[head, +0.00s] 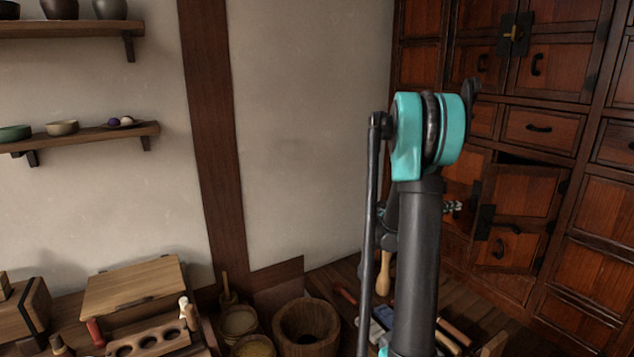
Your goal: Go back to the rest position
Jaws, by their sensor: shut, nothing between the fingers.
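My arm stands upright in the right half of the head view, with a teal joint at its top and a dark link below. My gripper (453,208) shows only as a small grey and dark piece sticking out to the right from behind the dark link. Most of it is hidden by the link. It is shut, and I see nothing held in it. It appears in front of the wooden cabinet (540,128), but I cannot tell how far it is from it.
A lower cabinet door (522,202) stands ajar on the right. A wooden tub (306,322) and several tools lie on the floor around my arm. A bench at lower left holds a wooden box (135,287). Two wall shelves (90,135) carry bowls. The middle wall is bare.

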